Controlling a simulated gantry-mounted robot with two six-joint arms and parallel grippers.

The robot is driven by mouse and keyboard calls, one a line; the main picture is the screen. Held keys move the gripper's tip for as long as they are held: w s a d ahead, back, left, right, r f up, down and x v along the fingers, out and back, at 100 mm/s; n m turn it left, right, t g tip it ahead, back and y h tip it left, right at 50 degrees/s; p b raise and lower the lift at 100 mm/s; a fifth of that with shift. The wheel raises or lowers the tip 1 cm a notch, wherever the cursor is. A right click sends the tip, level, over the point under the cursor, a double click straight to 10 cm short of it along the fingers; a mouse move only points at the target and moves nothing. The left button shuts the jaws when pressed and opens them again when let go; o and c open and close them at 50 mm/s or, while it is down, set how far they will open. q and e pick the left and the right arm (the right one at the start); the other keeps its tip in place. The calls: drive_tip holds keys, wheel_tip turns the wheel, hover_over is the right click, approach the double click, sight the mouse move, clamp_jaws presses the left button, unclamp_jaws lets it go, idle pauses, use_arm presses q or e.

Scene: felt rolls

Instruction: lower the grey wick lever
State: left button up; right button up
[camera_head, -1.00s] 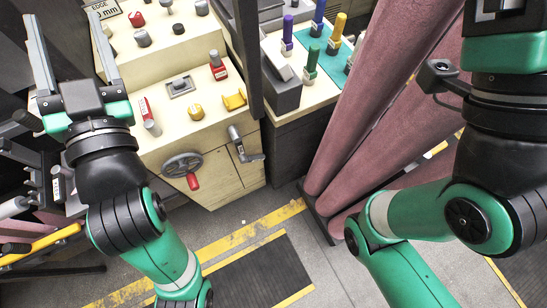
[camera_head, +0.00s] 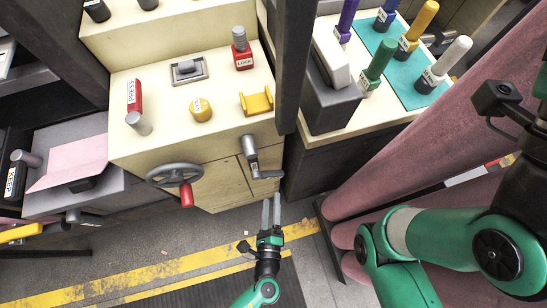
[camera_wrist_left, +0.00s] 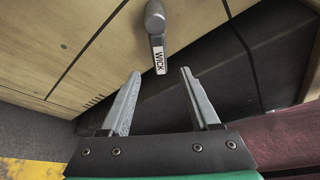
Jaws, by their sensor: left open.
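The grey wick lever (camera_head: 253,160) is mounted on the front of the cream cabinet, near its right corner. Its arm slants down from the pivot and a short grip sticks out to the right at its lower end. In the left wrist view the lever (camera_wrist_left: 156,28) shows ahead of the fingers, with a white WICK label on it. My left gripper (camera_head: 271,201) is open and empty, just below the lever and apart from it; it also shows in the left wrist view (camera_wrist_left: 159,75). My right arm shows at the right, but its gripper is out of view.
A grey handwheel (camera_head: 174,175) with a red handle is left of the lever. A yellow cradle (camera_head: 257,102), a yellow knob (camera_head: 201,109) and a red LOCK block (camera_head: 242,55) stand on the cabinet top.

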sight(272, 178)
use_arm(q)
drive_tip(key=b+x, duration=0.5)
drive_tip(key=x, duration=0.5)
drive_tip(key=shift+f, duration=0.2)
drive_tip(key=shift+w, duration=0.4)
drive_tip(key=shift+s, duration=0.1)
use_arm(e)
drive_tip(key=f, duration=0.5)
drive_tip(key=shift+s, duration=0.4)
use_arm(q)
drive_tip(key=shift+c, duration=0.3)
clamp_jaws()
